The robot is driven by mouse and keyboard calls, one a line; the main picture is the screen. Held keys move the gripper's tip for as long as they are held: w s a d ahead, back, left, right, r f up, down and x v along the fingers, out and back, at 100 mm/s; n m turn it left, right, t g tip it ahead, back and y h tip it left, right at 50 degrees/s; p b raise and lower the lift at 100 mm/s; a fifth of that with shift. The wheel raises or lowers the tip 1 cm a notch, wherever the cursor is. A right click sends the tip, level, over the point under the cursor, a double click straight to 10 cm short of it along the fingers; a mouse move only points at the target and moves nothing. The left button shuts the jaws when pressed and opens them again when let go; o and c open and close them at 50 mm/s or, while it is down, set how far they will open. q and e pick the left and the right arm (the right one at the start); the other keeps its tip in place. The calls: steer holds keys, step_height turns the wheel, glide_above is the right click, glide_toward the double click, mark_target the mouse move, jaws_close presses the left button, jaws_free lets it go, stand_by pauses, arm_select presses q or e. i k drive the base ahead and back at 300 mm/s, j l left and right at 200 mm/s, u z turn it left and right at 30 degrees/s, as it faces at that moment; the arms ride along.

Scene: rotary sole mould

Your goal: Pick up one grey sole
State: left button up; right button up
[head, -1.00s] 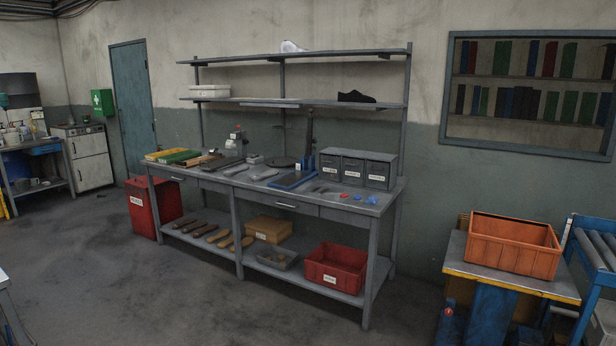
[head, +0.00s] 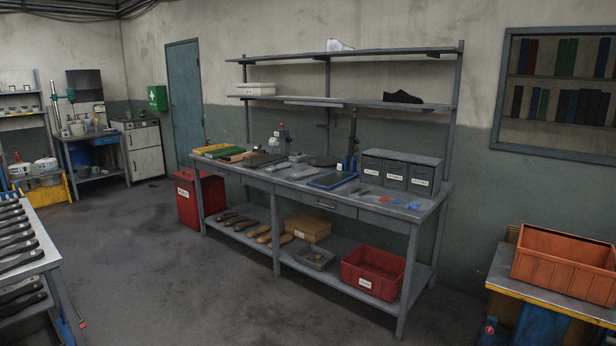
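Neither of my grippers shows in the head view. On the workbench (head: 357,212) in the middle lie small flat light-grey pieces (head: 279,168), too small to tell whether they are soles. At the left edge, a light-topped table (head: 45,262) carries a row of dark, sole-like long shapes (head: 15,238). More dark shapes lie on a level below it, partly cut off by the frame. I cannot tell whether they are grey or black. Brown sole- or last-like pieces (head: 245,225) lie on the bench's lower shelf.
A red crate (head: 372,273) and a cardboard box (head: 307,228) are on the lower shelf. A red bin (head: 188,200) stands at the bench's left end. An orange crate (head: 562,260) sits on a table at right. The floor (head: 150,270) between left table and bench is clear.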

mark_target(310, 172)
steer(key=i+u, duration=0.2)
steer(key=i, duration=3.55)
